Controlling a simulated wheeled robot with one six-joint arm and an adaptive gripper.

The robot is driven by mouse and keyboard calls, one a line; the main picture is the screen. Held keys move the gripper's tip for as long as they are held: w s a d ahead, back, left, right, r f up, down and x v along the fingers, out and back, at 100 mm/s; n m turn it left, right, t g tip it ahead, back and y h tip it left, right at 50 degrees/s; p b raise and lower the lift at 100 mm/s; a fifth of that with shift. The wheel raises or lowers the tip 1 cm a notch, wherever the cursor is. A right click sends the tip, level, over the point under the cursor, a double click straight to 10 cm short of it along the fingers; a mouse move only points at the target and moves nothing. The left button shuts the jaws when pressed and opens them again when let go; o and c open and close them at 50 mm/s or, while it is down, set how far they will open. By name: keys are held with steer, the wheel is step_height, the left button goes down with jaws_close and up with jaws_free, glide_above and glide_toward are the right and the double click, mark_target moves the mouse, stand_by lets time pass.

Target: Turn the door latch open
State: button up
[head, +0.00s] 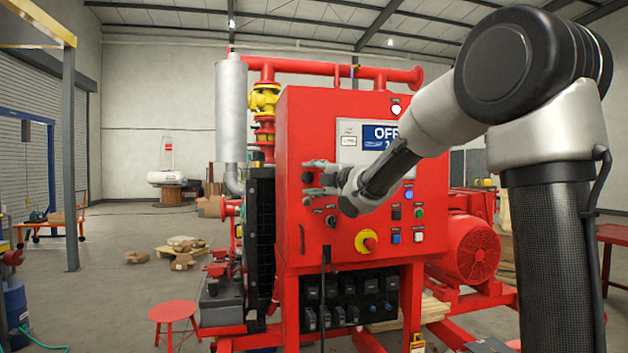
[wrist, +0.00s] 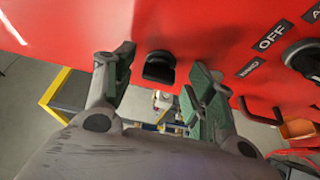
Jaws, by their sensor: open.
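The door latch (head: 308,178) is a small black knob on the left edge of the red control cabinet door (head: 350,260). In the wrist view the black latch (wrist: 158,68) sits on the red panel, in the gap between my fingers. My gripper (head: 319,177) is open beside the cabinet, one finger above and one below the latch. In the wrist view my gripper (wrist: 160,74) has green-grey finger pads on both sides of the latch, with visible gaps. I cannot tell how the latch is turned.
Below the latch is a selector switch (head: 331,221) with labels; it shows large at the right of the wrist view (wrist: 303,58). A yellow and red emergency stop (head: 367,241) sits lower on the door. A red stool (head: 174,312) stands left of the skid.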

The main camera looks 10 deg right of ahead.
steer(key=v, duration=1.2)
steer(key=shift+a, duration=0.1)
steer(key=s+d+f+m+g+h, duration=0.3)
steer(key=d+f+m+h, duration=0.1)
steer(key=d+f+m, duration=0.3)
steer(key=s+d+f+m+g+h, duration=0.35)
steer(key=d+f+m, duration=0.2)
steer(key=f, duration=0.25)
steer(key=s+a+f+m+g, duration=0.1)
steer(key=s+f+m+g, duration=0.1)
steer(key=s, duration=0.6)
steer(key=s+a+f+m+g, duration=0.1)
steer(key=s+f+m+g, duration=0.1)
steer(key=s, duration=0.7)
steer(key=s+a+f+m+g, duration=0.1)
steer(key=s+f+m+g, duration=0.1)
steer(key=s+m, duration=0.4)
steer(key=s+f, duration=0.1)
steer(key=s, duration=0.2)
steer(key=shift+f, duration=0.25)
